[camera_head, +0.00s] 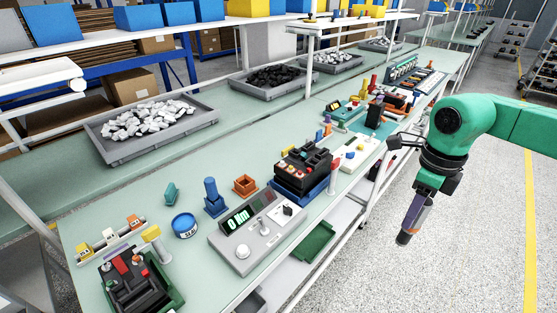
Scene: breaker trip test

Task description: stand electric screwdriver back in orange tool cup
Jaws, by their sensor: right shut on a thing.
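My right gripper (416,207) hangs at the right, out over the floor beyond the bench edge. It is shut on a slim dark grey tool, which looks like the electric screwdriver (406,234); it points downward, slightly tilted, and the fingers partly hide it. The orange tool cup (245,186) is a small square open holder on the green bench top, left of the black device. The held tool is well apart from the cup, far to its right. My left gripper is not in view.
A grey test unit with a display (240,246) stands in front of the cup, and a blue stand (213,204) is to its left. A black device (303,165) in a blue tray lies to its right. A blue tape roll (185,226) is nearby. Grey bins line the back.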

